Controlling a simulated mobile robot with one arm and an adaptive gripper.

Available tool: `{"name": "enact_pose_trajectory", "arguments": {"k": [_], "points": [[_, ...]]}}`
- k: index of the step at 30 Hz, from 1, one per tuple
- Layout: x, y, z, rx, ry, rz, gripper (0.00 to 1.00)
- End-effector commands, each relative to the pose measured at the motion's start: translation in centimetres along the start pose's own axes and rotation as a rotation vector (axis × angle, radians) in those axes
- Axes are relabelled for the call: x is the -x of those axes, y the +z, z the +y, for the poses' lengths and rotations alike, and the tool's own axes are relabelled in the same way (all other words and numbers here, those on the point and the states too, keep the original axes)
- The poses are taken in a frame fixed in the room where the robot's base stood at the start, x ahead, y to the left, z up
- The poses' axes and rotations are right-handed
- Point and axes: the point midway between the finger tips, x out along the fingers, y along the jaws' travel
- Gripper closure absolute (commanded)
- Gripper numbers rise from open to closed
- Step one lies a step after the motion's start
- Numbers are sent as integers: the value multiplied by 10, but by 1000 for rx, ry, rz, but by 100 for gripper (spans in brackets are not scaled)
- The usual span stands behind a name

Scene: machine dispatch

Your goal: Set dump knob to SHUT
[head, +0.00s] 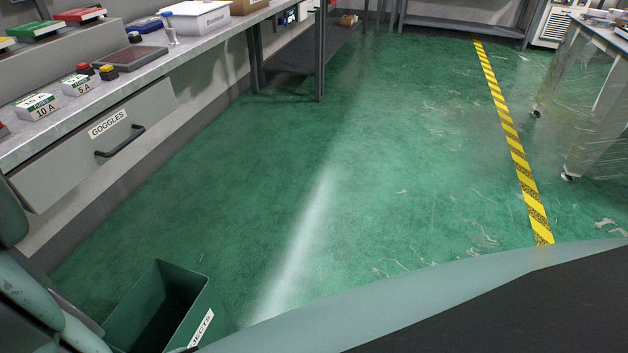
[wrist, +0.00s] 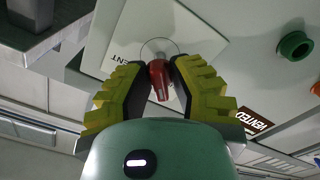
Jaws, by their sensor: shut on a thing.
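In the wrist view a red knob (wrist: 160,82) sits on a light plate (wrist: 105,45) with a thin circle around the knob. Lettering ending in "ENT" shows beside it, partly hidden by a finger; I cannot read a SHUT mark. My gripper (wrist: 159,70) has its yellow-and-black fingers closed on both sides of the red knob. The knob points down in the picture, toward my gripper. The head view shows neither the knob nor the gripper.
In the head view, a bench (head: 190,52) with a GOGGLES drawer (head: 70,160) runs along the left. A green bin (head: 205,301) stands below; the middle floor is clear.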

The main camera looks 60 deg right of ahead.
Motion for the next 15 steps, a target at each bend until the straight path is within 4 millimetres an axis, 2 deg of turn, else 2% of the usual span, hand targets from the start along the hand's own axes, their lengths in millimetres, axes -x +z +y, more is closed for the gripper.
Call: {"name": "enact_pose_trajectory", "arguments": {"k": [1,15], "points": [[1,5,-4,21,-10,-11,100],[1,4,-5,92,-13,-11,100]]}}
